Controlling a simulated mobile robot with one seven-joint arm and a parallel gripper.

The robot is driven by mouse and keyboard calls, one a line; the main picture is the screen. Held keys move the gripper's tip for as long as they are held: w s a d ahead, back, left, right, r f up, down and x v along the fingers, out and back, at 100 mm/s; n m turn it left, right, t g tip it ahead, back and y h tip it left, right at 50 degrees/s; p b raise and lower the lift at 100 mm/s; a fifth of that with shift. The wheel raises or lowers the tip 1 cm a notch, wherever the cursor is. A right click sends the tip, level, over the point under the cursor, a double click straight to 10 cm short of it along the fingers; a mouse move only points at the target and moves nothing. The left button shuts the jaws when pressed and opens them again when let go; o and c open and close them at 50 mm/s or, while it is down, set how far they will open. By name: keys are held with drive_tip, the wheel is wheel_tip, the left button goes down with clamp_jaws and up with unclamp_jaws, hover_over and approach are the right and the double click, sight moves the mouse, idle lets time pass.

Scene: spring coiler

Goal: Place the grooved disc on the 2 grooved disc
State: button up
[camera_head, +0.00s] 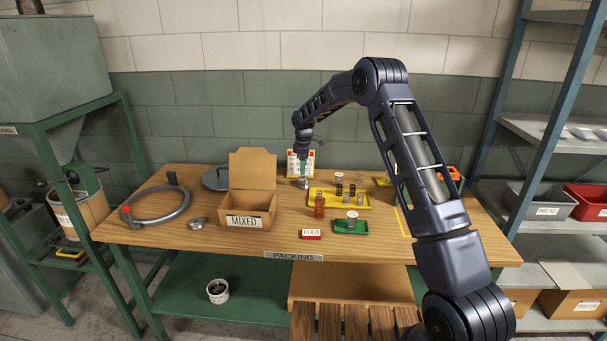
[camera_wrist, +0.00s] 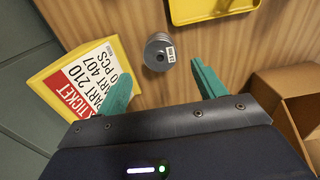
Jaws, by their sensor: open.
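A grey, ridged round piece with a white barcode label (camera_wrist: 160,52) stands on the wooden table; it looks like a grooved disc or a small stack, and I cannot count the layers. It also shows small below my gripper in the head view (camera_head: 303,184). My gripper (camera_wrist: 158,80) is open and empty, its teal fingers pointing at the table on either side of the grey piece's line, apart from it. In the head view my gripper (camera_head: 304,166) hangs over the back of the table. No other grooved disc can be told for certain.
A yellow ticket stand (camera_wrist: 82,88) is close to my left finger. A yellow tray (camera_head: 322,198) with several small cylinders, a green tray (camera_head: 340,228), a red HOLD block (camera_head: 311,234) and an open MIXED box (camera_head: 262,205) stand nearby. A grey ring (camera_head: 182,204) lies left.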

sight(304, 178)
wheel_tip(304, 178, up, 7)
drive_tip(key=s+d+r+m+t, duration=0.1)
drive_tip(key=s+d+r+m, duration=0.1)
drive_tip(key=s+d+r, duration=0.35)
drive_tip(key=s+d+r+m, duration=0.2)
drive_tip(key=s+d+r, duration=0.1)
drive_tip(key=d+r, duration=0.55)
drive_tip(key=s+d+r+m+t, duration=0.1)
drive_tip(key=s+d+r+m, duration=0.1)
drive_tip(key=s+d+r, duration=0.4)
drive_tip(key=s+d+r+m, duration=0.2)
drive_tip(key=s+d+m, duration=0.1)
drive_tip(key=s+d, duration=0.3)
drive_tip(key=s+d+f+m+t, duration=0.1)
drive_tip(key=s+d+m, duration=0.2)
drive_tip(key=s, duration=0.7)
drive_tip(key=s+d+f+m, duration=0.1)
drive_tip(key=s+d+m, duration=0.2)
drive_tip(key=s, duration=0.8)
drive_tip(key=s+d+f+m+t, duration=0.1)
drive_tip(key=s+d+f+m, duration=0.1)
drive_tip(key=s+d, duration=0.4)
drive_tip(key=s+m, duration=0.1)
drive_tip(key=s, duration=0.3)
drive_tip(key=shift+s+t, duration=0.3)
